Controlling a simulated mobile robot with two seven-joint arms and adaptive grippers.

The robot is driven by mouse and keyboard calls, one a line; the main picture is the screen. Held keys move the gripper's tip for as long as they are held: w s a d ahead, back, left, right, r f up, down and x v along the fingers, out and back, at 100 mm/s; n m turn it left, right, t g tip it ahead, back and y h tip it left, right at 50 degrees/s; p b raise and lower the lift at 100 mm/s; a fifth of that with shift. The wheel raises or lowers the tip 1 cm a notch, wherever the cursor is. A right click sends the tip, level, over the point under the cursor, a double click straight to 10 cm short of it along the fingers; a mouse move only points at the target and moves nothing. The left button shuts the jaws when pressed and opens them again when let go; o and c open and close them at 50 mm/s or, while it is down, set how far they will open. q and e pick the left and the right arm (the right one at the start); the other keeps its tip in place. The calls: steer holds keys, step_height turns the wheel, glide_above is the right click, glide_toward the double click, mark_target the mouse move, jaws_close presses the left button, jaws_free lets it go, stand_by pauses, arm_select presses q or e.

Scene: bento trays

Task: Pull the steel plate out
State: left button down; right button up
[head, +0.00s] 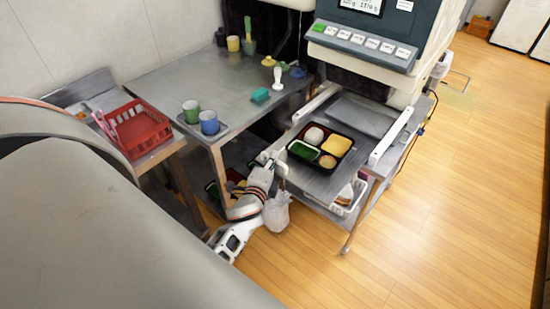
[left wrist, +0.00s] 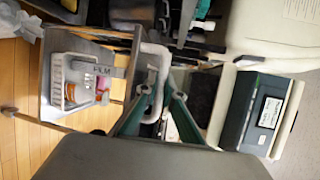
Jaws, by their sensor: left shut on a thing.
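The steel plate (head: 318,184) lies flat below the front of the machine, between two white rails. A black bento tray (head: 323,166) with rice, yellow food, greens and a round item sits on it. My left gripper (head: 276,168) is at the plate's front left edge, shut on a pale handle. In the left wrist view the green fingers of the gripper (left wrist: 162,97) close around the looped handle (left wrist: 157,54). How the handle joins the plate is hidden. My right gripper is not in view.
A white machine (head: 362,45) stands behind the plate. A steel table (head: 200,85) with cups (head: 209,122) and a red basket (head: 135,128) are to the left. A white bin (head: 346,204) is below the plate. A pale crumpled bag (head: 277,212) is beside my left arm. The right floor is clear.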

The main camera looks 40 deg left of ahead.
arm_select(q)
steer(key=c, duration=2.4)
jaws_free()
steer(key=v, duration=0.7)
steer(key=shift+s+d, duration=0.1)
steer(key=shift+s, duration=0.15)
steer(key=s+d+f+n+g+h, duration=0.1)
steer(key=s+d+f+n+h, duration=0.1)
steer(key=s+d+f+n, duration=0.1)
steer(key=s+d+f+n+g+h, duration=0.2)
steer(key=s+d+f+n+h, duration=0.1)
steer(key=s+d+f+n, duration=0.1)
steer(key=s+d+f+n+g+h, duration=0.1)
steer(key=s+d+f+n+h, duration=0.2)
steer(key=s+d, duration=0.4)
steer(key=shift+d+f+n, duration=0.25)
steer(key=shift+d+f, duration=0.2)
steer(key=shift+f, duration=0.2)
steer(key=shift+d+f+n, duration=0.25)
steer(key=shift+d+f, duration=0.2)
steer(key=shift+f, duration=0.25)
